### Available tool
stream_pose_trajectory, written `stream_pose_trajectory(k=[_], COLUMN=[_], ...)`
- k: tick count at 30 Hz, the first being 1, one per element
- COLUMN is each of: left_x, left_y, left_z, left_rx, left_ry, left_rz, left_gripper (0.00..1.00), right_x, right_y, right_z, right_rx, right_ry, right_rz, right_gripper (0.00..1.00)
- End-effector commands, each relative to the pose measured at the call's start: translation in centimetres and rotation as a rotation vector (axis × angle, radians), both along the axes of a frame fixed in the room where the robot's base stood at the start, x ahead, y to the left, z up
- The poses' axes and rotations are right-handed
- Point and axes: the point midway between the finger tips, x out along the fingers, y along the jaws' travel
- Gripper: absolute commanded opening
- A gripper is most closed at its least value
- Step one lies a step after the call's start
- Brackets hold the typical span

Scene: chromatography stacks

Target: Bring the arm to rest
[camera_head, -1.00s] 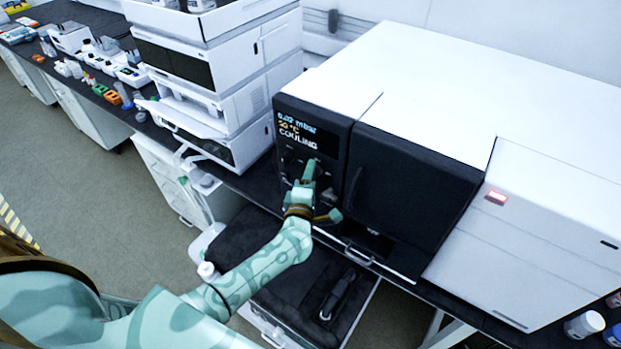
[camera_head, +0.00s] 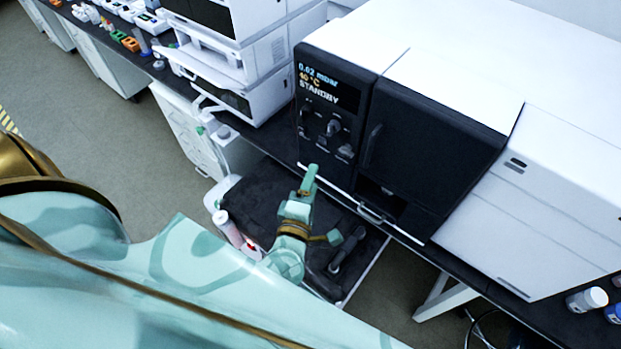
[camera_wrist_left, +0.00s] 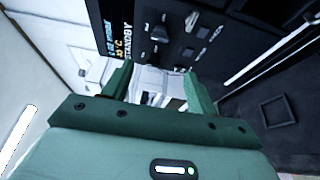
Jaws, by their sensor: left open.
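My left arm comes in from the lower left in the head view, bent at the elbow. My left gripper (camera_head: 322,206) is open and empty, above a black-topped cart and in front of the dark control panel (camera_head: 327,112), apart from it. In the left wrist view my two green fingers (camera_wrist_left: 160,88) stand apart with nothing between them, and the panel's knobs (camera_wrist_left: 165,32) show beyond. The panel display (camera_head: 329,85) reads 0.02 mbar, 40 °C and STANDBY. My right gripper is not in view.
The black-topped cart (camera_head: 262,190) holds a dark handled object (camera_head: 347,250) and a white bottle (camera_head: 227,228), close to my left arm. A white instrument stack (camera_head: 278,55) stands left of the panel. White bottles (camera_head: 587,299) stand at the right bench edge. Floor at left is clear.

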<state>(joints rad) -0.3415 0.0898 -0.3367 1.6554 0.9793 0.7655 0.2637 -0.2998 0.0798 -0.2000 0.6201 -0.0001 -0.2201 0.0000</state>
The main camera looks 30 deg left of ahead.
Motion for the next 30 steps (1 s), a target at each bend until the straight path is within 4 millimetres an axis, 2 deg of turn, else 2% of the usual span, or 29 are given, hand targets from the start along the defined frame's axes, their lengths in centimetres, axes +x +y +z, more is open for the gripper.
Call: stream_pose_trajectory(k=[17, 20, 23, 26, 27, 29, 30], left_x=[-0.2, 0.0, -0.9, -3.3, -4.8, -7.3, -9.2], left_y=[-0.1, -1.1, -3.5, -5.0, -5.3, -5.3, -5.1], left_z=[0.0, -0.2, -4.4, -12.2, -15.8, -20.9, -24.1], left_rx=[0.003, 0.075, 0.328, 0.611, 0.716, 0.858, 0.943], left_ry=[0.002, 0.024, 0.141, 0.311, 0.382, 0.486, 0.553], left_rz=[-0.001, -0.058, -0.224, -0.423, -0.507, -0.630, -0.711], left_gripper=[0.58, 0.58, 0.58, 0.58, 0.58, 0.58, 0.58], right_x=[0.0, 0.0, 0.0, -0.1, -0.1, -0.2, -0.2], right_y=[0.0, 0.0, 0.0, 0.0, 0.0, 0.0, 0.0], right_z=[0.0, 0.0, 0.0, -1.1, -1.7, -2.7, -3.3], right_rx=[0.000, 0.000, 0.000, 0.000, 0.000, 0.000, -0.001], right_ry=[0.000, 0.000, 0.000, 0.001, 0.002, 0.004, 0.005], right_rz=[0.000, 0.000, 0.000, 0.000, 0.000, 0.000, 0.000], right_gripper=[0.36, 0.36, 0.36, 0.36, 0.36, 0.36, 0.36])
